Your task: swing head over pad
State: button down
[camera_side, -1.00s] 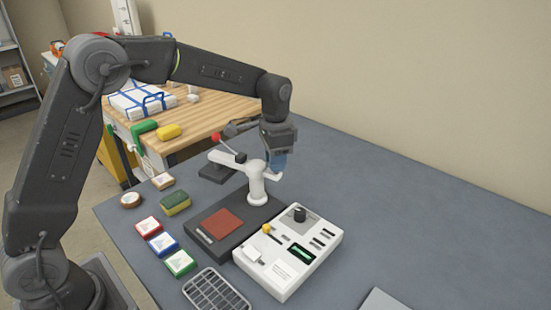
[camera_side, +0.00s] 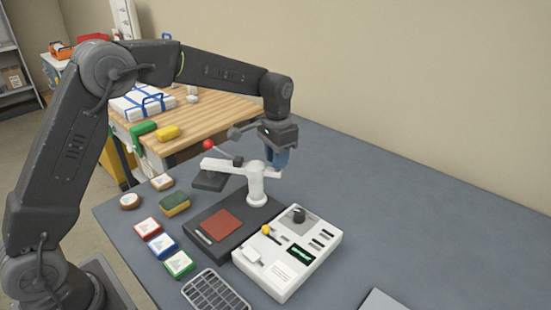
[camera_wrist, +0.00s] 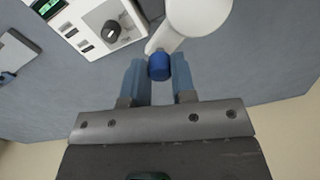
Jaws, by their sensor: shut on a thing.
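The swing head is a dark flat block (camera_side: 210,181) under the left end of a white arm (camera_side: 232,166), with a red ball lever above it. The arm turns on a white post (camera_side: 257,185). The head is beyond the pad (camera_side: 222,223), a red-brown square on a black base, and not above it. My gripper (camera_side: 279,162) is at the arm's short right end. In the wrist view its blue fingers (camera_wrist: 157,80) are shut on a blue knob (camera_wrist: 159,66) on the white arm. The pad is not in the wrist view.
A white control box (camera_side: 287,255) with knob and lit display stands right of the pad. Red, blue and green blocks (camera_side: 162,244), a sponge (camera_side: 174,204) and round and square items lie to the left. A wire rack (camera_side: 216,292) is in front. The bench's right side is mostly clear.

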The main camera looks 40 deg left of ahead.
jog(key=shift+w+a+r+n, duration=0.1)
jog(key=shift+w+a+n, duration=0.55)
jog(key=shift+n, duration=1.3)
jog(key=shift+w+a+f+n, duration=0.1)
jog(key=shift+w+a+n, duration=0.2)
jog(key=shift+a+n, duration=1.2)
jog(key=shift+w+a+r+n, duration=0.1)
jog(key=shift+w+a+n, duration=0.3)
jog(key=shift+n, duration=2.05)
jog(key=c, duration=0.9)
grip_release()
jog(key=shift+d, duration=0.1)
jog(key=shift+c, duration=0.2)
notch_tip(320, 180, up, 14)
